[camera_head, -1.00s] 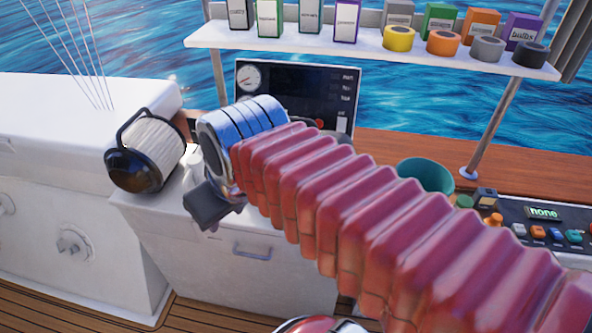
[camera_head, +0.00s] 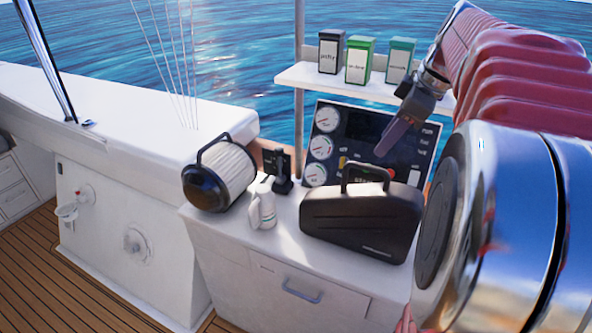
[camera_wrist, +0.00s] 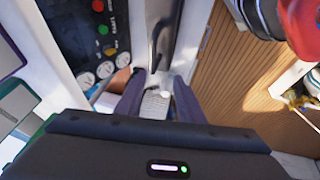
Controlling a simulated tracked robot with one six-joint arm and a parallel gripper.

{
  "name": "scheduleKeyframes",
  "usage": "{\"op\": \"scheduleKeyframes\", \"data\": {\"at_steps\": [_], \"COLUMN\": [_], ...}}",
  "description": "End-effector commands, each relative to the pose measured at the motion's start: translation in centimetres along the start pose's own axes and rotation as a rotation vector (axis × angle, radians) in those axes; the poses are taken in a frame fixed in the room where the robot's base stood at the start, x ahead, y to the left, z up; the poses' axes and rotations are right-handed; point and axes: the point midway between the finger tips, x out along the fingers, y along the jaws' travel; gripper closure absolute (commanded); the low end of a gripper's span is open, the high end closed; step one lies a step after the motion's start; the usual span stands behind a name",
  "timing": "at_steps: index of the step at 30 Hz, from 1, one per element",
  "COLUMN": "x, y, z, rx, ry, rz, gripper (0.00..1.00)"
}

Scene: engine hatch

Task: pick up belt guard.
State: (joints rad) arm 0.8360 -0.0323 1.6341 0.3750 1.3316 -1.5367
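A black case-like piece with a top handle, seemingly the belt guard (camera_head: 360,222), stands upright on the white counter in front of the gauge panel. In the wrist view it shows as a dark shape with its handle (camera_wrist: 165,35), just beyond the fingertips. My gripper (camera_head: 392,142) hangs above and behind its handle in the head view, pointing down, apart from it. In the wrist view my gripper (camera_wrist: 159,76) has its two fingers spread with nothing held between them. My arm hides the right part of the counter.
A pleated filter (camera_head: 232,170), a white jug (camera_head: 263,206) and a small black stand (camera_head: 284,172) are to the left on the counter. The gauge panel (camera_head: 365,140) stands behind. A shelf (camera_head: 310,78) with several boxes is above.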

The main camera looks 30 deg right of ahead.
Motion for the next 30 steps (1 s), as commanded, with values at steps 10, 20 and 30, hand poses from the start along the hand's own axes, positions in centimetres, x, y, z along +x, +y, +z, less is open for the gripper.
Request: {"op": "scheduleKeyframes", "data": {"at_steps": [10,20,30], "x": [-0.6,0.7,5.9], "y": [1.7,1.6,1.6], "z": [1.4,1.3,1.2], "rx": [-0.044,-0.045,-0.044], "ry": [0.013,0.013,0.012], "rz": [0.001,-0.001,-0.003], "gripper": [0.65,0.65,0.65]}}
